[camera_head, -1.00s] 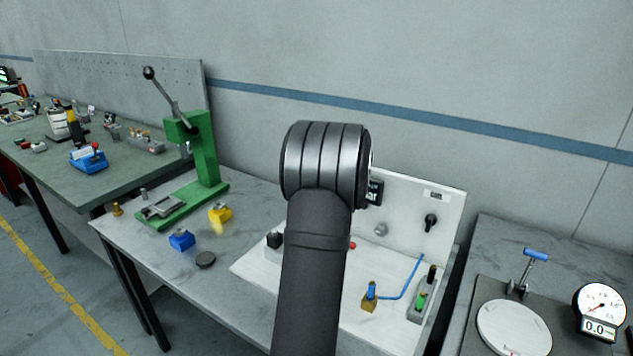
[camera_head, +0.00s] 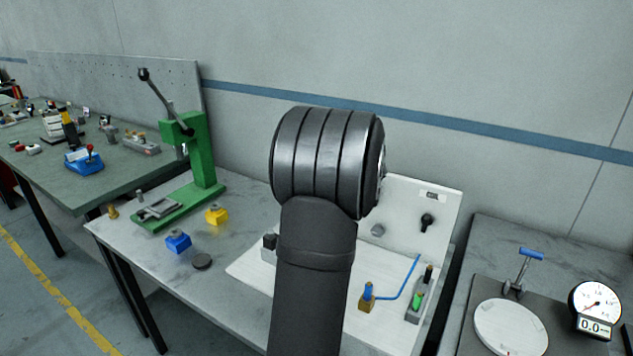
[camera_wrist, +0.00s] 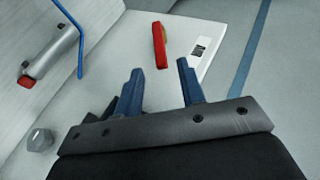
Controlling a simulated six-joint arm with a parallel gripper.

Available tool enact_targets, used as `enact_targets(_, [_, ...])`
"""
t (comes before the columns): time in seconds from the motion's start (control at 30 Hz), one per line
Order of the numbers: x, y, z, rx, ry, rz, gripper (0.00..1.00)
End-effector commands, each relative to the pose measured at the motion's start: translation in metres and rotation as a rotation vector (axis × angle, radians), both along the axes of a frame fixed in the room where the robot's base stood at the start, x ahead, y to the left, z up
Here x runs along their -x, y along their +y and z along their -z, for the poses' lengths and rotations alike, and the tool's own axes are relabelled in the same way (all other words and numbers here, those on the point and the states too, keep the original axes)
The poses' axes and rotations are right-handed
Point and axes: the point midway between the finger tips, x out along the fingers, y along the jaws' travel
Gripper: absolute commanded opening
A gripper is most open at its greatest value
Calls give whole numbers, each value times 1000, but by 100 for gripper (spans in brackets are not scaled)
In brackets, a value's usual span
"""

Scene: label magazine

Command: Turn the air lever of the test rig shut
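The test rig is a white base with an upright white panel (camera_head: 400,205), right of centre in the head view. In the wrist view a red lever (camera_wrist: 160,45) stands on the panel beside a small dark-and-white label. In the head view a dark lever shape (camera_head: 427,222) sits under the panel's label; I cannot tell for certain that it is the same lever. My gripper (camera_wrist: 160,78) is open and empty. Its two blue fingers are apart, with the red lever beyond them and not between them. In the head view my arm hides the gripper.
A grey hex knob (camera_wrist: 40,140) and a blue tube (camera_wrist: 80,45) are near the rig. A brass fitting (camera_head: 367,298) and a green-and-black unit (camera_head: 415,302) stand on its base. A green press (camera_head: 200,155) is left. A gauge (camera_head: 597,305) shows at lower right.

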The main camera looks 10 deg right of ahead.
Motion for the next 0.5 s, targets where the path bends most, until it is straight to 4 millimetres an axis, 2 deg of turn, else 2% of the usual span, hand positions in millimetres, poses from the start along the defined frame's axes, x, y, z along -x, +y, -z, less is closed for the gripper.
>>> enact_targets(0.1, [24,-9,-18,0,-2,4,36])
enact_targets(0.23, [46,-16,-32,0,-1,3,36])
enact_targets(0.5, [71,-23,-48,-1,0,1,36])
